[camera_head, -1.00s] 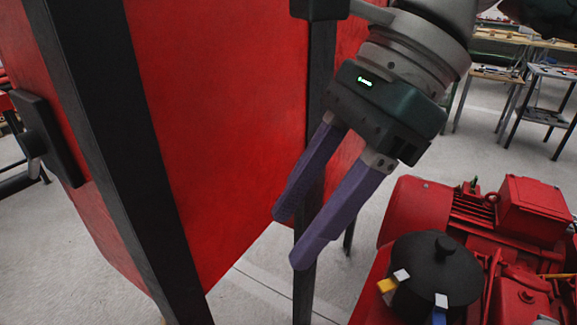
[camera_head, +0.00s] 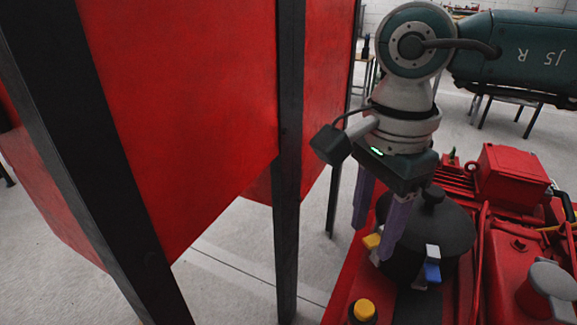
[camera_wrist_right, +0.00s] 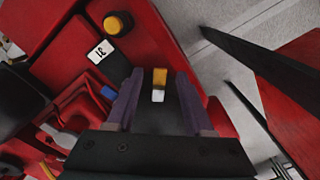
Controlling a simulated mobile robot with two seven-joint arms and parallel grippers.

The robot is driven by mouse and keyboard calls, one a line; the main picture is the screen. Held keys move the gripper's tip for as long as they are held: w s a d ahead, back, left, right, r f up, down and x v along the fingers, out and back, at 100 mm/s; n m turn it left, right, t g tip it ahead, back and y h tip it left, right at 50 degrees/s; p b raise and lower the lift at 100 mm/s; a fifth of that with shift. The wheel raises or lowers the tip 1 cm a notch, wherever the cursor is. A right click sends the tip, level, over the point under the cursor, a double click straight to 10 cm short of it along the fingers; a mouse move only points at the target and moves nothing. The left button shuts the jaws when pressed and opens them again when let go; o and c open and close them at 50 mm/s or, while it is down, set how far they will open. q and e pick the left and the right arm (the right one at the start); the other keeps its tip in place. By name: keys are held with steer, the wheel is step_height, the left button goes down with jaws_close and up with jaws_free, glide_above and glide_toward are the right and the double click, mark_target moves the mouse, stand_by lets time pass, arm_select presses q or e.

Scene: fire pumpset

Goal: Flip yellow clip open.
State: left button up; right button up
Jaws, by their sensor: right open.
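The yellow clip (camera_head: 371,241) sits on the side of the round black lidded housing (camera_head: 440,235), with a white piece beside it. It also shows in the right wrist view (camera_wrist_right: 159,77), yellow above white, between the two purple fingers in the picture. My right gripper (camera_head: 374,232) is open and points down at the clip, with a finger on either side of it. I cannot tell whether a finger touches the clip. The near finger hides part of the clip and housing in the head view. My left gripper is not in view.
A blue clip (camera_head: 432,271) with a white piece is on the housing's near side. A yellow-topped black knob (camera_head: 363,310) stands in front. Red pump machinery (camera_head: 515,180) lies to the right. A red panel (camera_head: 180,110) with dark posts (camera_head: 287,160) rises at left.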

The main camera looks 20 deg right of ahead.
steer(key=shift+f, duration=0.2)
steer(key=shift+c, duration=0.4)
jaws_close()
